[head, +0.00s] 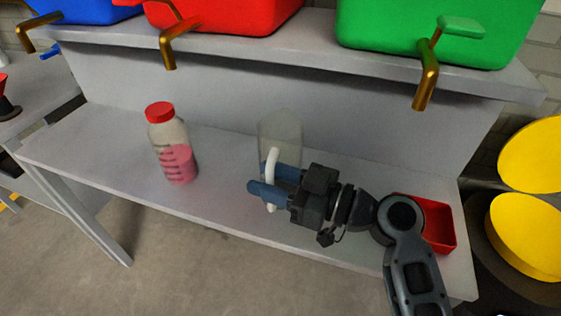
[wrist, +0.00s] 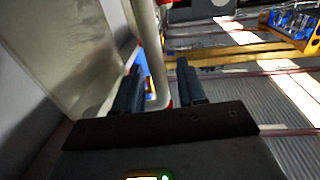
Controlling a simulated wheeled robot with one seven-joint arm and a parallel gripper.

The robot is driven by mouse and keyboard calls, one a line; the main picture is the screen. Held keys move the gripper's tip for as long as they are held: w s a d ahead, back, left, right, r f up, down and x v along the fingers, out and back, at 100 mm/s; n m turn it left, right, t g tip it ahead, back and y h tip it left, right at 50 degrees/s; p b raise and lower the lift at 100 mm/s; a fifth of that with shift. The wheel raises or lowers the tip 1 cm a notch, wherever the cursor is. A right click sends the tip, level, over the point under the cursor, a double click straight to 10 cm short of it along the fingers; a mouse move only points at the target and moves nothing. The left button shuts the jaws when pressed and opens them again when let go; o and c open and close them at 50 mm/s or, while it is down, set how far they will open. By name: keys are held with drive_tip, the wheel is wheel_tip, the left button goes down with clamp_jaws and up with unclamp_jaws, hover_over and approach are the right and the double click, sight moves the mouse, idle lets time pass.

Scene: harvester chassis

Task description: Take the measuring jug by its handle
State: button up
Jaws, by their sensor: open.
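The measuring jug (head: 281,132) is clear and stands on the lower grey shelf in the head view. Its white handle (head: 271,182) points toward the front. My gripper (head: 263,180) is open, with one blue finger on each side of the handle. In the wrist view the jug's translucent wall (wrist: 75,45) fills the upper left. The handle (wrist: 148,50) runs down between the two fingers of my gripper (wrist: 160,85), with visible gaps beside it. I cannot tell whether either finger touches it. Part of the jug is hidden behind my gripper.
A bottle (head: 173,150) with a red cap and pink liquid stands to the left on the shelf (head: 225,190). A red tray (head: 437,222) lies to the right, partly behind my arm. Brass taps (head: 427,80) hang from the coloured containers above.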

clamp_jaws()
idle(0.3)
drive_tip(key=shift+r, duration=0.1)
idle(0.4)
